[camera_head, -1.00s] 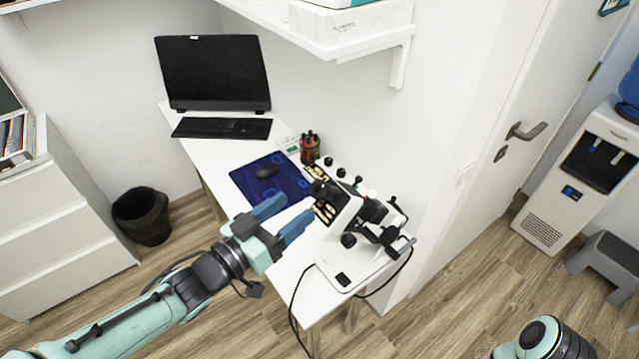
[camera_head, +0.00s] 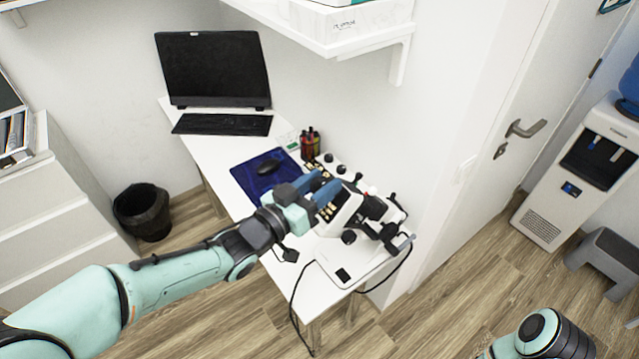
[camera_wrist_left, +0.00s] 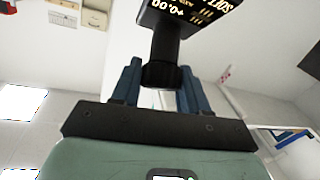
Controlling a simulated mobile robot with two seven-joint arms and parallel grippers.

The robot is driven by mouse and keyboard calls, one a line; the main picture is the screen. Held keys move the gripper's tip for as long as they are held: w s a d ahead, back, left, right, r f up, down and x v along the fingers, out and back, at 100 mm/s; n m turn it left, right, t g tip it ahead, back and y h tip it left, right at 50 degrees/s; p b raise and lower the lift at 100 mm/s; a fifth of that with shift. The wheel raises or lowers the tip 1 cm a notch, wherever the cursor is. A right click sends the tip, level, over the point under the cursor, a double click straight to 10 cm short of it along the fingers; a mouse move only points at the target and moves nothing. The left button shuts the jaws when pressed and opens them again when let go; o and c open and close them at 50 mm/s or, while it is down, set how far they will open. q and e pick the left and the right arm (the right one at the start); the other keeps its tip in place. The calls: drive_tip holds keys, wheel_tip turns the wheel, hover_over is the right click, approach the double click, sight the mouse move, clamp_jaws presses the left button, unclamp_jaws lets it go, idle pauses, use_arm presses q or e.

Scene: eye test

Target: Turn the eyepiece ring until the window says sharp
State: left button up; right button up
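The microscope (camera_head: 345,212) stands on the near right end of the white desk, its eyepiece side towards my left gripper. In the left wrist view its black eyepiece ring (camera_wrist_left: 161,74) sits between my left fingers at their tips, with no clear gap on either side. My left gripper (camera_head: 327,182) looks shut on that ring. Above the ring, a dark window (camera_wrist_left: 190,14) shows gold upside-down characters; they seem to read "SOFT" and a number like +0.00, cut by the frame edge. My right gripper is not in view.
A monitor (camera_head: 213,70) and keyboard (camera_head: 222,124) fill the far end. A shelf (camera_head: 345,45) overhangs the desk. A cable hangs off the front edge.

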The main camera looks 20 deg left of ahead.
use_arm(q)
drive_tip(key=shift+m+h, duration=0.3)
drive_tip(key=shift+r+m+h, duration=0.1)
drive_tip(key=shift+m+h, duration=0.2)
drive_tip(key=shift+m, duration=0.1)
drive_tip(key=shift+m+g+h, duration=0.8)
drive_tip(key=shift+m+h, duration=0.1)
drive_tip(key=shift+m, duration=0.5)
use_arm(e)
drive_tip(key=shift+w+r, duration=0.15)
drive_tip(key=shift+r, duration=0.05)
use_arm(q)
drive_tip(key=o, duration=1)
drive_tip(key=b+v, duration=0.1)
drive_tip(key=v, duration=1.2)
drive_tip(key=shift+s, duration=0.15)
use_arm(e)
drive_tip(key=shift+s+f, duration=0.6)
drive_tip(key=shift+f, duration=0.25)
use_arm(q)
drive_tip(key=shift+a, duration=0.1)
